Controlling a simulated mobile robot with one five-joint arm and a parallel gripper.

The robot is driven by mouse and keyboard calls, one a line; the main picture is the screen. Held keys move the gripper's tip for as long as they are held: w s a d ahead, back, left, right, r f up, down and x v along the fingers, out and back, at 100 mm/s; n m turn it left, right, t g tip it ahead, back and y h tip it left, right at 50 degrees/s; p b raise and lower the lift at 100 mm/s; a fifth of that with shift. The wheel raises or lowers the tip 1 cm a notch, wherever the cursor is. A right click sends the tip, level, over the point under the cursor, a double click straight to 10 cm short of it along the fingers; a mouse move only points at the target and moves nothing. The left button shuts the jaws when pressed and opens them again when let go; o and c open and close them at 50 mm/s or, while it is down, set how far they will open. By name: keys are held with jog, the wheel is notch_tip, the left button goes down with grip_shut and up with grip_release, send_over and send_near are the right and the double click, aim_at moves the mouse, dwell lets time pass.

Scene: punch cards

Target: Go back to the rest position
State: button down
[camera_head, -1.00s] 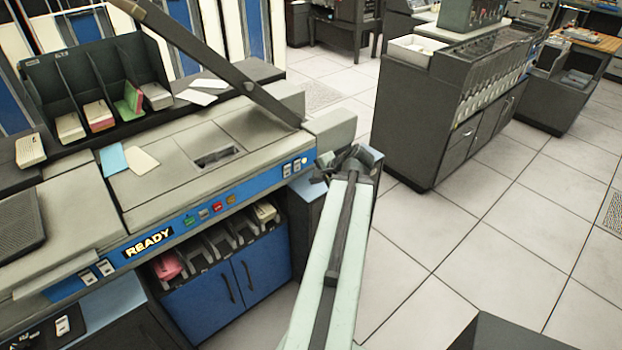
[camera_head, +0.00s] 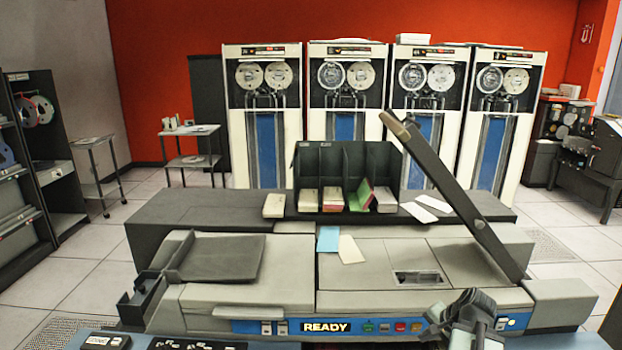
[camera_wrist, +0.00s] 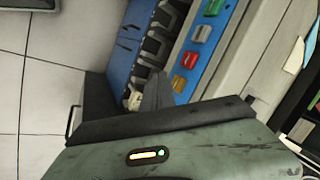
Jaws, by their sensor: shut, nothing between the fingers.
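My gripper (camera_head: 468,312) shows low and right of centre in the head view, in front of the card machine (camera_head: 250,290) and its blue button strip. Part of it is cut off by the bottom edge. In the wrist view the dark fingers (camera_wrist: 158,92) point together, shut and empty. Beyond them lie the machine's blue front and a row of coloured buttons (camera_wrist: 190,60). I cannot tell the distance between fingers and panel. The READY sign (camera_head: 326,327) is lit.
A long dark bar (camera_head: 455,190) slants up over the machine's right side. Behind it stand a black card rack (camera_head: 320,165) and white tape cabinets (camera_head: 262,120). Loose blue (camera_head: 328,238) and cream (camera_head: 350,250) cards lie on top. Tiled floor (camera_head: 575,240) is open at right.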

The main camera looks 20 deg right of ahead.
jog(key=w+a+n+g, duration=0.2)
jog(key=a+n, duration=0.2)
jog(key=a, duration=0.9)
jog(key=w+a+n+g+p, duration=0.1)
jog(key=a+n, duration=0.4)
jog(key=a, duration=0.8)
jog(key=w+a+n+g, duration=0.2)
jog(key=w+a+n, duration=0.2)
jog(key=a, duration=0.9)
jog(key=shift+w+a+f+n+g+h+p, duration=0.3)
jog(key=shift+w+f+n+g+p, duration=0.1)
jog(key=shift+n, duration=0.3)
